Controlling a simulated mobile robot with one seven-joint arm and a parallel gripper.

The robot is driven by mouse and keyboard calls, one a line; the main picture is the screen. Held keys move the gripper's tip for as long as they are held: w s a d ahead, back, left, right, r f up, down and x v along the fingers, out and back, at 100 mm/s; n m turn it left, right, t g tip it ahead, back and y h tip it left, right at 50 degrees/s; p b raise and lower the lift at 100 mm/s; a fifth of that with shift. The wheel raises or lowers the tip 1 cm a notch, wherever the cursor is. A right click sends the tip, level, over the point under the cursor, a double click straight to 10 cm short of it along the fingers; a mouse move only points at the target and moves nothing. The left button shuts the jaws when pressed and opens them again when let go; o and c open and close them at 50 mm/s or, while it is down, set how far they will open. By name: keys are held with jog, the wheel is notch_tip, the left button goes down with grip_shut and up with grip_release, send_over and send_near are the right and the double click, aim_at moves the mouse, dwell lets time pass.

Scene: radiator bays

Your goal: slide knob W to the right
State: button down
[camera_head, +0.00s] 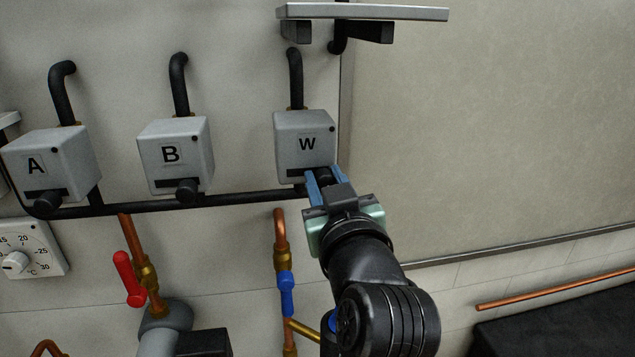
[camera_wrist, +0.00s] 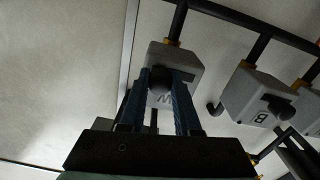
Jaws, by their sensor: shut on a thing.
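Box W (camera_head: 304,130) is a light grey box with a black W, fixed to the wall at the right end of a row of boxes. My gripper (camera_head: 322,178) is shut on the dark round knob W at the lower right of the box's front. In the wrist view, box W (camera_wrist: 183,58) appears turned over, and the black knob W (camera_wrist: 160,80) sits between the blue fingers of my gripper (camera_wrist: 165,88). A dark slot strip (camera_head: 293,173) shows left of the knob in the head view. The fingers partly hide the knob and its slot.
Box B (camera_head: 170,152) and box A (camera_head: 42,160) stand left of W with similar knobs. A black pipe (camera_head: 225,199) runs below the boxes. A grey shelf (camera_head: 362,12) is above W. The wall panel (camera_head: 490,120) right of W is bare.

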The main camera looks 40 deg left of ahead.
jog(key=c, duration=0.6)
grip_release()
jog(key=shift+w+d, duration=0.25)
jog(key=shift+s+a, duration=0.1)
jog(key=b+v, duration=0.4)
jog(key=v, duration=0.9)
jog(key=shift+b, duration=0.3)
jog(key=s+d+r+m+t+h, duration=0.1)
jog(key=d+r+m+t+h, duration=1)
jog(key=d+r, duration=0.7)
jog(key=r+t+h, duration=0.1)
jog(key=t+h, duration=0.1)
jog(key=t, duration=0.2)
jog(key=shift+r+m+t+h, duration=0.15)
jog(key=shift+m+t+h, duration=0.15)
